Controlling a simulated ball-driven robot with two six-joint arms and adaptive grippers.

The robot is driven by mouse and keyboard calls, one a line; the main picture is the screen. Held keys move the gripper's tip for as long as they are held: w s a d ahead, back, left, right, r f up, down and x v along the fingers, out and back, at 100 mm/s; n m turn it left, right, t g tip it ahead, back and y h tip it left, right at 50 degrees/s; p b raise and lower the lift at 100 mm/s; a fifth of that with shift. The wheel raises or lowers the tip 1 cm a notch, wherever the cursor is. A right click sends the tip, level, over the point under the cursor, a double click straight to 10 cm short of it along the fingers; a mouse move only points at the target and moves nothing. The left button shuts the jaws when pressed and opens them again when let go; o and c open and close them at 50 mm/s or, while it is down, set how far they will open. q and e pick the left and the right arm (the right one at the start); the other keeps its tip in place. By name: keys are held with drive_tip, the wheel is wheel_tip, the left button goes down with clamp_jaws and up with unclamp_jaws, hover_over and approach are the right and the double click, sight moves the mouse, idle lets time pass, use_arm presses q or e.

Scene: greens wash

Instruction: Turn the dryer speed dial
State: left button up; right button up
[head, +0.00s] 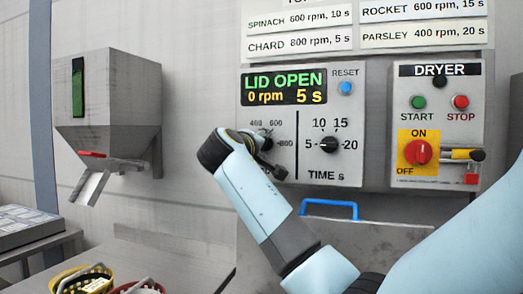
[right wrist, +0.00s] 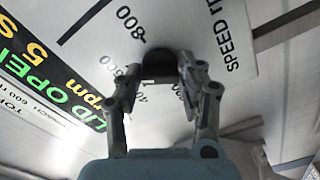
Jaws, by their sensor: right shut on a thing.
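The speed dial (right wrist: 160,66) is a dark knob on the dryer's grey control panel (head: 356,95). In the head view my right wrist hides most of the dial; the marks 400, 600 and 800 show around it. My right gripper (head: 265,150) is at the dial, and the right wrist view shows its two fingers (right wrist: 162,78) shut on either side of the knob. I cannot tell where the dial points. The display (head: 284,87) reads LID OPEN, 0 rpm, 5 s. My left gripper is not in view.
The time dial (head: 329,145) sits right of the speed dial, below a blue RESET button (head: 345,88). Further right is the dryer switch box (head: 437,110) with a red-and-yellow switch. A blue handle (head: 330,203) is below. A grey dispenser (head: 110,100) hangs at left.

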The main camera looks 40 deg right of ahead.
drive_tip(key=shift+f, duration=0.15)
drive_tip(key=o, duration=1.2)
drive_tip(key=shift+c, duration=0.2)
drive_tip(key=shift+a, duration=0.1)
drive_tip(key=v, duration=1.2)
